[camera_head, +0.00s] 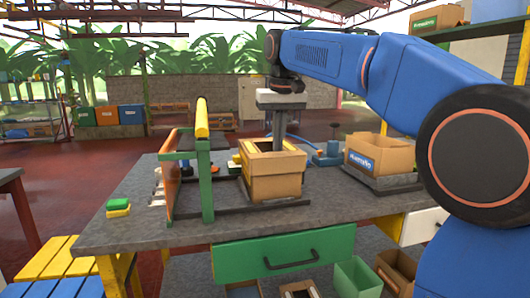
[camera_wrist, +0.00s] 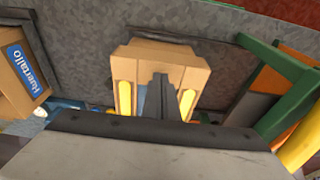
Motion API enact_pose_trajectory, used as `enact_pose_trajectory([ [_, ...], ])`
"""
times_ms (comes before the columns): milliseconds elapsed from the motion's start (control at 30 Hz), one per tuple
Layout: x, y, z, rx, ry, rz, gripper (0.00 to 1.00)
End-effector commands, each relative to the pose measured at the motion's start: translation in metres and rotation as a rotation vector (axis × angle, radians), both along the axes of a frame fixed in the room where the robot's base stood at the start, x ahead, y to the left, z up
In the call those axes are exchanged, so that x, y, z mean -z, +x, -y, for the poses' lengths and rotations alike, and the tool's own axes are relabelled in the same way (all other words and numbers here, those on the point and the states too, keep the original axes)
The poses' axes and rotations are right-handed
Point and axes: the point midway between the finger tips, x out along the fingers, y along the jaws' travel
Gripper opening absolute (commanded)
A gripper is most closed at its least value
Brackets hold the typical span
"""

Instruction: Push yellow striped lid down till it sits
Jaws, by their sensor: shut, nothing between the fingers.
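An open tan cardboard box (camera_head: 272,187) stands on the grey workbench, and it also shows in the wrist view (camera_wrist: 160,55). Two yellow stripes (camera_wrist: 125,97) show between its walls in the wrist view, with a pale blue patch between them. They may belong to the striped lid, but its outline and seating are unclear. My gripper (camera_head: 277,148) points down over the box opening, its fingers shut and empty. In the wrist view the shut fingers (camera_wrist: 160,95) cover the middle of the opening. Whether the tips touch anything inside cannot be told.
A green frame (camera_head: 206,185) with a yellow bar and orange panel stands left of the box. A labelled carton (camera_head: 380,155) sits on the right. A green and yellow block (camera_head: 118,208) lies at the bench's left. The front strip of bench is clear.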

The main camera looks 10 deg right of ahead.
Motion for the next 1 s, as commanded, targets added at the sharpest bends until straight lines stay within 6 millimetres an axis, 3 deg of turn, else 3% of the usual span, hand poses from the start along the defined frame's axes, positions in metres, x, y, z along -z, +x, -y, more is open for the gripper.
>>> enact_pose_trajectory([
  [1000, 0.013, 0.000, 0.000, 0.000, 0.000, -0.002, 0.00],
])
